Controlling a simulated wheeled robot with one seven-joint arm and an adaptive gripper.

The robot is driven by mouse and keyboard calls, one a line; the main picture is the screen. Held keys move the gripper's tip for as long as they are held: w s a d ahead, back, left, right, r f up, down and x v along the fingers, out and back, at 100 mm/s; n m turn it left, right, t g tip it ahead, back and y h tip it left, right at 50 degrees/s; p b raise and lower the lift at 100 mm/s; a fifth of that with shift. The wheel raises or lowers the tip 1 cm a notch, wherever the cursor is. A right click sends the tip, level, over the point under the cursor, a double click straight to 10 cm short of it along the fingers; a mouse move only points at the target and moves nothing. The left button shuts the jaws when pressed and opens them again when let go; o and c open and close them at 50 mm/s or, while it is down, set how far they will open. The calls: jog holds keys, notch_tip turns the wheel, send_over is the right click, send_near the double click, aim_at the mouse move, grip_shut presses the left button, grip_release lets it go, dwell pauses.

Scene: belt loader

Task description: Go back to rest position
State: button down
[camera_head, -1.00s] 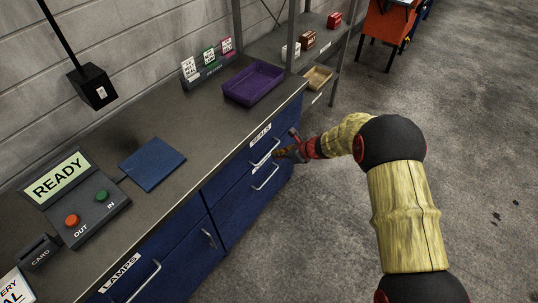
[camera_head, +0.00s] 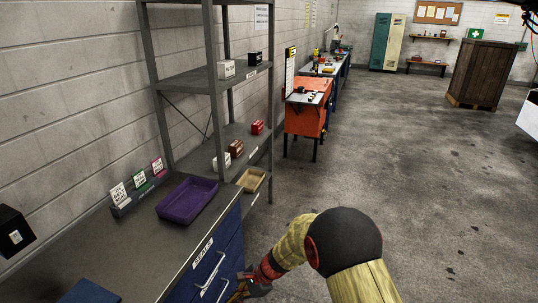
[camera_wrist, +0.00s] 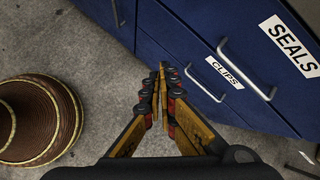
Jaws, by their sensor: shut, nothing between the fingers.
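My gripper (camera_wrist: 162,75) is shut and empty in the wrist view, its yellow fingers together beside the blue drawer front. In the head view my gripper (camera_head: 240,293) is low at the bottom edge, close to the drawers and partly cut off. The drawer labelled SEALS (camera_wrist: 270,60) and the one labelled CLIPS (camera_wrist: 205,85) both have metal bar handles and look closed. The fingertips are near the CLIPS handle; whether they touch it cannot be told. My arm reaches forward and left over the floor.
A purple tray (camera_head: 188,201) and a card stand (camera_head: 137,187) sit on the counter (camera_head: 110,252). A metal shelf rack (camera_head: 208,90) stands behind. A brown striped round object (camera_wrist: 40,118) shows left in the wrist view. The floor (camera_head: 400,170) to the right is open.

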jog(key=s+d+r+n+t+h, duration=0.3)
jog(key=s+d+r+n, duration=0.3)
jog(key=s+d+r, duration=0.6)
jog(key=s+d+r+n+t+h, duration=0.3)
jog(key=s+d+r+n, duration=0.4)
jog(key=s+d+r, duration=0.6)
jog(key=d+r+h, duration=0.1)
jog(key=d+r, duration=0.5)
jog(key=r, duration=0.3)
jog(key=shift+s, duration=0.2)
